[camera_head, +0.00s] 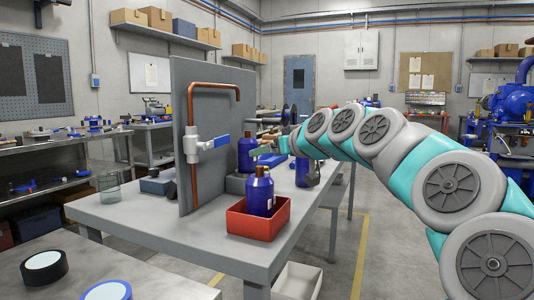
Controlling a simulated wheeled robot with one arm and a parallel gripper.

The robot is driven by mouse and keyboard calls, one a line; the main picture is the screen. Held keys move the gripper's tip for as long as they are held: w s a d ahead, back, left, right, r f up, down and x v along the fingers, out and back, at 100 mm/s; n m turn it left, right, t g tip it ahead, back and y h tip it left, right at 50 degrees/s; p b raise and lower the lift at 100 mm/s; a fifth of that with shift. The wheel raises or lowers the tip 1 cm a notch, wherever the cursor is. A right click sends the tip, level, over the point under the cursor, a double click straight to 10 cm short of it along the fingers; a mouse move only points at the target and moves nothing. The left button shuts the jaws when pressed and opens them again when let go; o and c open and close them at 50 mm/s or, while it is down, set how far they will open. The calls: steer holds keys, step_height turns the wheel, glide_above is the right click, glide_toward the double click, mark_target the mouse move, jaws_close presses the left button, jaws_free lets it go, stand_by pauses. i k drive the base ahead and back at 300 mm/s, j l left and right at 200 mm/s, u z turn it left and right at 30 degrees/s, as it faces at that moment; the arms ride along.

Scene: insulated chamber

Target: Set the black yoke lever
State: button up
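No black yoke lever can be clearly made out. A valve (193,145) with a blue lever handle (216,143) sits on a copper pipe on the grey upright panel (205,110); the handle points right and slightly up. My arm reaches in from the right, and its far end, with my gripper (277,147), is over the back of the table near the blue bottles. The gripper is small and its fingers cannot be told apart, so its opening and any contact are unclear.
A red bin (260,226) holding a blue bottle (260,190) stands at the grey table's (150,225) front right. Another blue bottle (247,152) stands behind. A glass beaker (109,188) is at the left. Black tape (44,267) lies on the nearer bench.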

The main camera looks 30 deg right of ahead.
mark_target(265, 121)
steer(key=i+l+z, duration=0.1)
steer(key=z, duration=0.4)
steer(key=i+l+z, duration=0.1)
steer(key=z, duration=0.4)
steer(key=i+z, duration=0.15)
steer(key=z, duration=0.3)
